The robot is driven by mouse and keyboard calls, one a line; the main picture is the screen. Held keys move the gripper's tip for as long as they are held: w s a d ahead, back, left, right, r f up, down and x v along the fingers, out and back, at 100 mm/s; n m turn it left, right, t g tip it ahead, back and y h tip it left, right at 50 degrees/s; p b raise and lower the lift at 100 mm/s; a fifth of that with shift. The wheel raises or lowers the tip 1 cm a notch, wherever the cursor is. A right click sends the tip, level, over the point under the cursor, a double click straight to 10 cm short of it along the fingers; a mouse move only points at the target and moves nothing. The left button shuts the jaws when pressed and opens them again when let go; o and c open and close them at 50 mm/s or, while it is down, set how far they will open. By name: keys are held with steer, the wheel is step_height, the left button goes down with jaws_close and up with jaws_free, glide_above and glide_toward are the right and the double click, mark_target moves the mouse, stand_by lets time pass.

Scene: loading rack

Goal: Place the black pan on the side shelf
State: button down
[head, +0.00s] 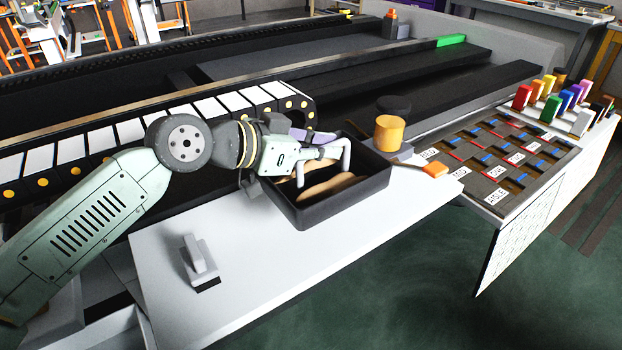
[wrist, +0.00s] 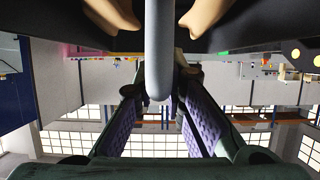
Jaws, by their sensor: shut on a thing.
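The black pan (head: 330,212) is a deep rectangular tray with tan pieces (head: 335,188) inside. A pale grey bar handle (head: 347,155) rises over it. My gripper (head: 318,152) is at this handle, over the pan's back left part, and is shut on it. In the wrist view the grey handle (wrist: 159,50) runs between my fingers (wrist: 160,105), with dark pan walls and tan pieces on either side. The pan is over the back of a white shelf surface (head: 270,265). I cannot tell whether its underside touches that surface.
A grey handled tool (head: 198,258) lies on the white surface at left. A yellow cup (head: 389,134) and an orange-headed brush (head: 432,168) are right of the pan. A labelled rack (head: 510,160) with coloured items stands further right. The white surface's front middle is clear.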

mark_target(342, 173)
steer(key=shift+f+p, duration=0.3)
steer(key=shift+f, duration=2.25)
steer(key=c, duration=1.7)
jaws_free()
steer(key=shift+f, duration=0.1)
steer(key=shift+o, duration=0.2)
steer(key=b+v, duration=0.2)
steer(key=v, duration=1)
steer(key=shift+b, duration=0.4)
steer(key=shift+s+f, duration=0.1)
